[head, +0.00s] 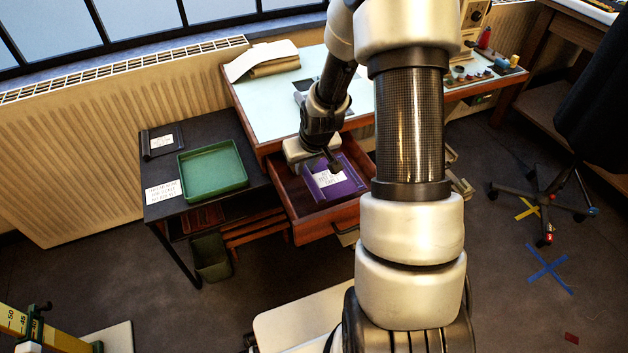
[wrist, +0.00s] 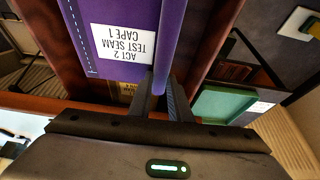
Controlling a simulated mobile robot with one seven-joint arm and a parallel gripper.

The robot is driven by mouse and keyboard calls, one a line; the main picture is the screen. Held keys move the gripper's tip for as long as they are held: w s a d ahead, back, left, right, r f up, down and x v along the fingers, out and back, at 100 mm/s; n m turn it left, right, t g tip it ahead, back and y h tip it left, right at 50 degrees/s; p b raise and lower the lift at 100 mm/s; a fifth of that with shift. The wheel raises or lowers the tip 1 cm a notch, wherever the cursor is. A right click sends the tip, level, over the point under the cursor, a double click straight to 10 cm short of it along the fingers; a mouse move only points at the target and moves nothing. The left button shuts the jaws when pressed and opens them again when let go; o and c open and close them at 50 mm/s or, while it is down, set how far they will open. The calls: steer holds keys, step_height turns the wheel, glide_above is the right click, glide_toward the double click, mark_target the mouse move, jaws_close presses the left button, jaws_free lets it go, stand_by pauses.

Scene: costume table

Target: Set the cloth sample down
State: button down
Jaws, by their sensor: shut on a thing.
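The cloth sample (head: 343,183) is a purple piece with a white label. In the wrist view the sample (wrist: 179,33) has a stitched line along one side and a label reading "ACT 2 TEST SEAM CAPE 1". My gripper (head: 334,164) is at its edge, over the open wooden drawer (head: 312,231). In the wrist view my gripper (wrist: 166,92) is shut on a raised purple edge of the sample. The sample is within the drawer's outline; I cannot tell whether it touches the drawer's bottom. Part of it is hidden by my gripper.
A green tray (head: 213,170) stands on a dark side table (head: 160,209) with paper labels, beside a dark flat item (head: 162,140). The pale worktop (head: 267,103) above the drawer holds folded cream cloth (head: 262,60). A bin (head: 210,257) stands below the side table.

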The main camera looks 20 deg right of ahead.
steer(key=shift+f+b, duration=0.7)
steer(key=shift+f, duration=2.6)
steer(key=shift+f, duration=0.1)
steer(key=shift+f, duration=0.15)
steer(key=c, duration=1.6)
jaws_free()
steer(key=shift+c, duration=0.2)
steer(key=shift+r, duration=0.4)
steer(key=p+v, duration=0.3)
steer(key=v, duration=0.8)
steer(key=shift+s+r, duration=0.2)
steer(key=shift+r, duration=0.1)
